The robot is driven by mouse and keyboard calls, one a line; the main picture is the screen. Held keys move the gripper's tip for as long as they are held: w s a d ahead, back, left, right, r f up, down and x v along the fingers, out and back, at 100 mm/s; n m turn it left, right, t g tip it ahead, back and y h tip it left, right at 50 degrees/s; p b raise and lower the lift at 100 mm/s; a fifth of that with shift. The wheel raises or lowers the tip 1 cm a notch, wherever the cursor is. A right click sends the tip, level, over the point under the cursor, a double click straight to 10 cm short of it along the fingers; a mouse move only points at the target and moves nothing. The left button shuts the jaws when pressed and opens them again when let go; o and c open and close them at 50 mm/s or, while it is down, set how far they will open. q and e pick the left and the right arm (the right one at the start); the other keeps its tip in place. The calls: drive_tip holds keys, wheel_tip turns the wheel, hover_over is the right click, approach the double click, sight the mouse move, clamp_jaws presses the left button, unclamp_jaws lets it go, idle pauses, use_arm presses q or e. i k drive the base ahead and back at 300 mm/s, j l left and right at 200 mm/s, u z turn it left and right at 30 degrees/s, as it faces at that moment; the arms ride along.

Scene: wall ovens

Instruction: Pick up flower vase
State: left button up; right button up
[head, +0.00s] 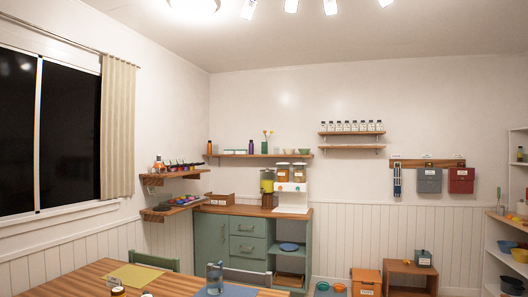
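Neither of my grippers shows in the head view.
A wooden table (92,270) with a mat, a glass jar (214,277) and a chair (153,261) fills the lower left foreground. The green cabinet (232,243) stands below the shelf. Wooden boxes (366,281) sit on the floor at right, near a white shelf unit (507,264).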

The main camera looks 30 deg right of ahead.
sight(264, 144)
drive_tip(key=i+l+z, duration=0.15)
drive_tip(key=l, duration=0.2)
drive_tip(key=i+l+z, duration=0.1)
drive_tip(key=l, duration=0.25)
drive_tip(key=i+l+z, duration=0.45)
drive_tip(key=l, duration=0.2)
drive_tip(key=i+l+z, duration=0.7)
drive_tip(key=i+z, duration=0.2)
drive_tip(key=i, duration=0.3)
drive_tip(key=i+l+u, duration=0.1)
drive_tip(key=i, duration=2)
drive_tip(key=i+j+u, duration=0.15)
drive_tip(key=i+u, duration=0.3)
drive_tip(key=i+l+u, duration=0.1)
drive_tip(key=i+u, duration=0.4)
drive_tip(key=i, duration=0.15)
drive_tip(key=i+l+u, duration=0.25)
drive_tip(key=i+u, duration=0.2)
drive_tip(key=i+j+u, duration=0.15)
drive_tip(key=i, duration=0.45)
drive_tip(key=i+j+u, duration=0.15)
drive_tip(key=i, duration=0.45)
